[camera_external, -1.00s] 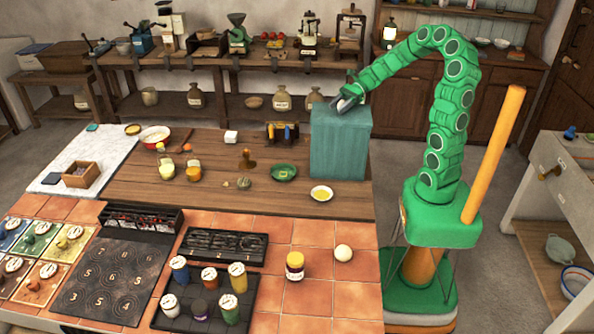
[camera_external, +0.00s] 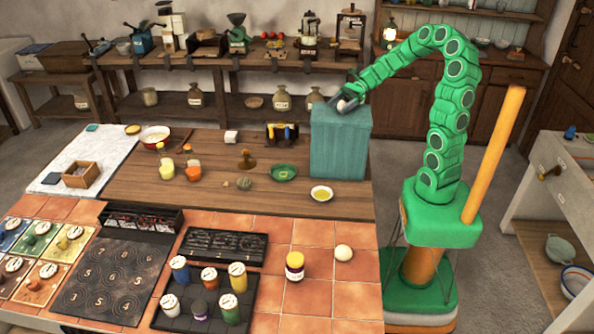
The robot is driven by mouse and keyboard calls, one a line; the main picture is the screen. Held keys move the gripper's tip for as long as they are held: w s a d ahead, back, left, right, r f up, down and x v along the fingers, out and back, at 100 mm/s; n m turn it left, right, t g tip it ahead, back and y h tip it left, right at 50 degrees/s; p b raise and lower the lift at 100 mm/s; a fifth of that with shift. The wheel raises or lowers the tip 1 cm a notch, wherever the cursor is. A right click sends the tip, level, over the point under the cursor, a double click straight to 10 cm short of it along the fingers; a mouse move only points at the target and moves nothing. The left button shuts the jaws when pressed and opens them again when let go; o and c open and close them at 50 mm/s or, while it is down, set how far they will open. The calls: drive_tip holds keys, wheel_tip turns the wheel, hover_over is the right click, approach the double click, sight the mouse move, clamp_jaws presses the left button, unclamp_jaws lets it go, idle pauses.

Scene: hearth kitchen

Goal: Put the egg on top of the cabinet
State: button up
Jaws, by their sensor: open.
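The teal cabinet (camera_external: 340,148) stands on the back right of the wooden worktop. A small white egg (camera_external: 344,105) is at its top, right at the fingertips of my gripper (camera_external: 352,102). My gripper is open, low over the cabinet top, with its fingers beside the egg. The egg seems to rest on the cabinet top, but the fingers partly hide it and contact is hard to tell. Another pale round object (camera_external: 343,252) lies on the tiled counter at the front right.
The cabinet top is otherwise clear.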

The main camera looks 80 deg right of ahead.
drive_tip(key=v, duration=1.1)
drive_tip(key=shift+s+r, duration=0.1)
